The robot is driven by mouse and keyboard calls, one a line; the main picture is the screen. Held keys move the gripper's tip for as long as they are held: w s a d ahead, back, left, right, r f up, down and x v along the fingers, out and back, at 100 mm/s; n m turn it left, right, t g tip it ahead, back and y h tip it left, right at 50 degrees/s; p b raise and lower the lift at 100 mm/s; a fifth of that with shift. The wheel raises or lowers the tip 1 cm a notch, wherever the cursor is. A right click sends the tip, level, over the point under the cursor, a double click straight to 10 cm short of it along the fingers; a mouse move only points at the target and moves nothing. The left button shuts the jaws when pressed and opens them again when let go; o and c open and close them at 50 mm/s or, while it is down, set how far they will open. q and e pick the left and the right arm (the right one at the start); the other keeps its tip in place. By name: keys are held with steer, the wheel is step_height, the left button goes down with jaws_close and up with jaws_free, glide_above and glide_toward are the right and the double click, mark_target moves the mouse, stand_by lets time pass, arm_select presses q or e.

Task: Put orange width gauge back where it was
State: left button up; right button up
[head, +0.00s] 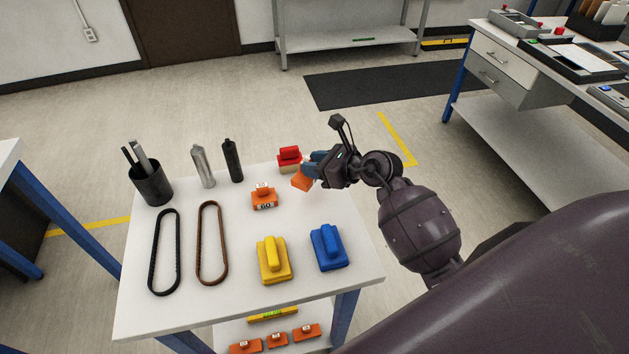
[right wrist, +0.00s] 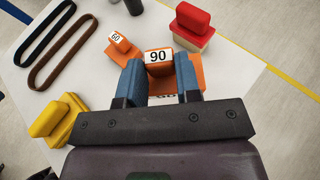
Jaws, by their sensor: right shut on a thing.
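My right gripper (head: 312,165) comes in from the right and is shut on an orange width gauge (head: 301,182) over the back right part of the white table (head: 210,315). In the right wrist view the blue fingers (right wrist: 160,82) grip this gauge's upright block, labelled 90 (right wrist: 158,57). I cannot tell whether its base touches the table. A second orange gauge (head: 264,197), labelled 60, stands to its left; it also shows in the right wrist view (right wrist: 120,44). Several smaller-looking orange gauges (head: 277,341) lie on the lower shelf. My left gripper is not in view.
A red and cream block (head: 289,158) stands just behind the held gauge. Yellow (head: 273,261) and blue (head: 328,248) blocks stand in front. Two belts (head: 212,243), a dark cup (head: 152,184) and two bottles (head: 233,160) occupy the left. Some bare table lies between.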

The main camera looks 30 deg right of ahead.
mark_target(315, 181)
steer(key=shift+f+b, duration=0.4)
steer(key=shift+f, duration=2.3)
steer(key=shift+f, duration=0.1)
steer(key=o, duration=1.1)
steer(key=shift+c, duration=0.2)
steer(key=shift+r, duration=0.25)
steer(key=v, duration=1.2)
steer(key=shift+f, duration=0.15)
